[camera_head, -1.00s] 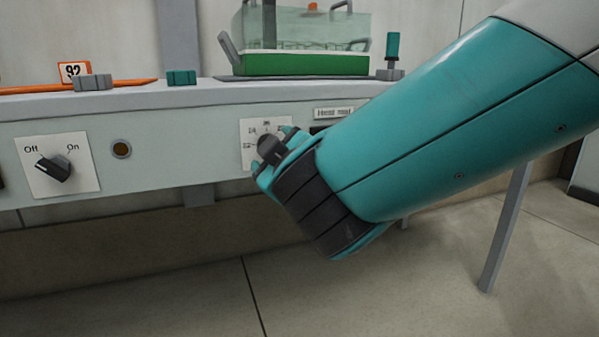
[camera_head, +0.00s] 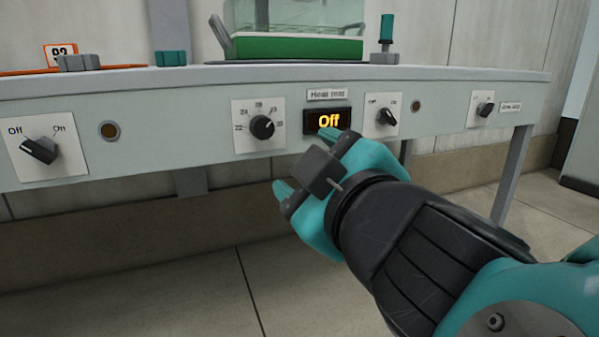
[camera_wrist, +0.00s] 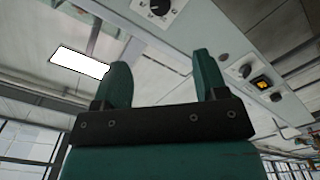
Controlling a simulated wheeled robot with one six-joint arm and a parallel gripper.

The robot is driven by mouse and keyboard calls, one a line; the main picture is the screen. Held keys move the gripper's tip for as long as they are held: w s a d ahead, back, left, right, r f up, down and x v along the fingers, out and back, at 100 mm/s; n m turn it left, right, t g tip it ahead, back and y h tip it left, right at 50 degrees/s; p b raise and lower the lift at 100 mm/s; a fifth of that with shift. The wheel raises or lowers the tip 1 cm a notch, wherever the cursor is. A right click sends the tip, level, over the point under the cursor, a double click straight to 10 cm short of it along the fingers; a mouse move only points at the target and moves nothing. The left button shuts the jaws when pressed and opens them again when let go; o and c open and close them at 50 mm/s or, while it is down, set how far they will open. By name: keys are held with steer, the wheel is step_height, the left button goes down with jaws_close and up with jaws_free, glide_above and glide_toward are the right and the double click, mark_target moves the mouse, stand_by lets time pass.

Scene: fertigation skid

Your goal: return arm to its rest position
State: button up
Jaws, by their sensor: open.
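My gripper (camera_head: 312,163) is in front of the skid's front panel, below the numbered dial and the display. Its teal fingers are apart with nothing between them, and it touches nothing that I can see. In the wrist view, my gripper (camera_wrist: 163,82) also shows two separate fingers with an empty gap. My arm comes in from the lower right of the head view, folded close to the camera.
A green-based clear tank (camera_head: 300,48) stands on the bench. Floor below is clear.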

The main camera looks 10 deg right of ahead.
steer(key=w+d+f+m+g+h+p, duration=0.1)
steer(key=d+f+m+g+h+p, duration=0.4)
steer(key=d+g+p, duration=0.35)
steer(key=s+d+r+g+y+p, duration=0.1)
steer(key=s+r+g+y+p, duration=0.3)
steer(key=s+r+g+p, duration=0.65)
step_height(320, 180, up, 35)
steer(key=s+t+p, duration=0.1)
steer(key=p, duration=3.3)
steer(key=shift+s+t+p, duration=0.3)
steer(key=shift+f, duration=0.15)
